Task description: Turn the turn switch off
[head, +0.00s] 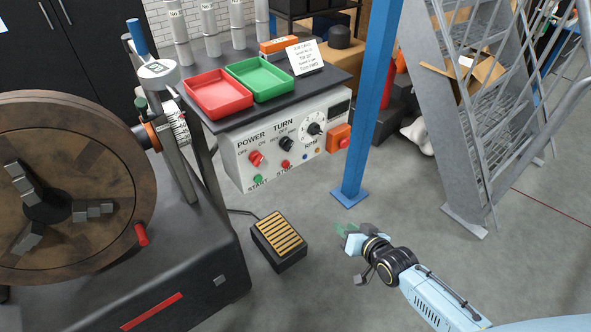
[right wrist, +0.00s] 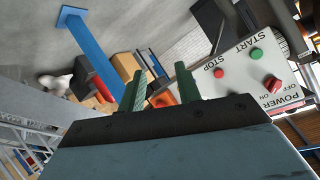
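The turn switch (head: 287,143) is a black knob under the word TURN on the white control panel (head: 240,158). Its exact setting is too small to read. The red power knob (head: 256,158) is to its left and also shows in the right wrist view (right wrist: 272,84). I cannot make out the turn switch in the right wrist view. My right gripper (head: 345,233) is below and to the right of the panel in the head view, apart from it. In the right wrist view its two green fingers (right wrist: 159,72) stand apart with nothing between them. My left gripper is not in view.
A green start button (head: 258,179), a red stop button (head: 285,164) and a white dial (head: 314,128) share the panel. A blue post (head: 370,95) stands right of it. A black pedal (head: 279,241) lies on the floor below. A large lathe chuck (head: 65,180) is at left.

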